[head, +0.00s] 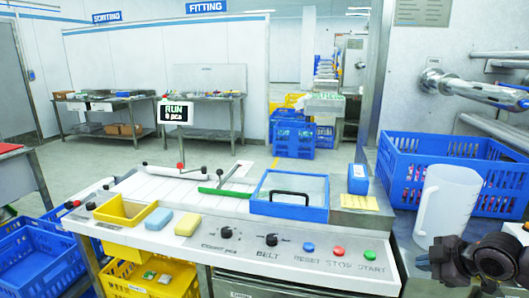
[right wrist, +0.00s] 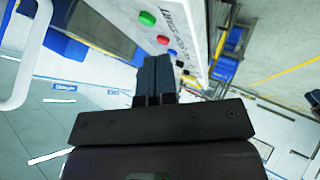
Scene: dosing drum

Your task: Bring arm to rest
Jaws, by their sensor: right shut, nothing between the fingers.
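My right gripper (head: 436,262) is at the lower right of the head view, in front of the panel's right end and below the clear measuring jug (head: 447,203). In the right wrist view its dark fingers (right wrist: 153,80) are together with nothing between them. The control panel (head: 250,248) has black knobs and blue, red and green buttons (head: 370,256). The green and red buttons also show beyond the fingers in the right wrist view (right wrist: 147,18). My left gripper is in neither view.
A blue-rimmed lidded box (head: 290,211), a yellow tray (head: 125,221) and two sponges (head: 187,224) sit on the machine top. A blue crate (head: 450,154) stands behind the jug. A small display (head: 176,112) reads RUN. Open floor (head: 215,155) lies behind the machine.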

